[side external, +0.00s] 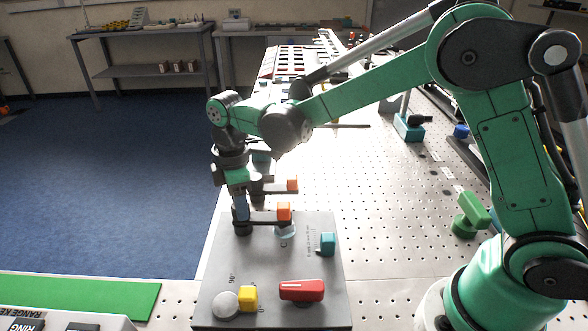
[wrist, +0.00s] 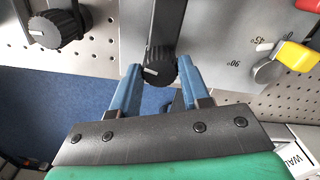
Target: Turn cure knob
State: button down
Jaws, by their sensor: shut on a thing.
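My gripper (side external: 241,208) points down at the left edge of the grey panel (side external: 262,270). In the wrist view its two blue fingers (wrist: 159,69) stand either side of a round black knob with a white pointer line (wrist: 158,62), shut on it. This knob is at the end of a black bar (side external: 264,216), whose other end carries an orange block (side external: 284,211). I cannot read a "cure" label on any knob.
A second black bar with an orange block (side external: 292,184) lies just behind. On the panel are a red handle (side external: 302,290), a yellow lever (side external: 248,298) with a silver hub (side external: 225,304) beside angle marks, and a teal block (side external: 327,243). A green mat (side external: 90,297) lies left.

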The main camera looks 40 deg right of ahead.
jog(key=m, duration=0.4)
jog(key=shift+m, duration=0.3)
jog(key=m, duration=0.4)
jog(key=shift+m, duration=0.3)
jog(key=m, duration=0.4)
jog(key=shift+m, duration=0.3)
jog(key=m, duration=1)
jog(key=shift+m, duration=0.4)
jog(key=m, duration=0.6)
jog(key=shift+m, duration=0.4)
jog(key=shift+c, duration=2.1)
grip_release()
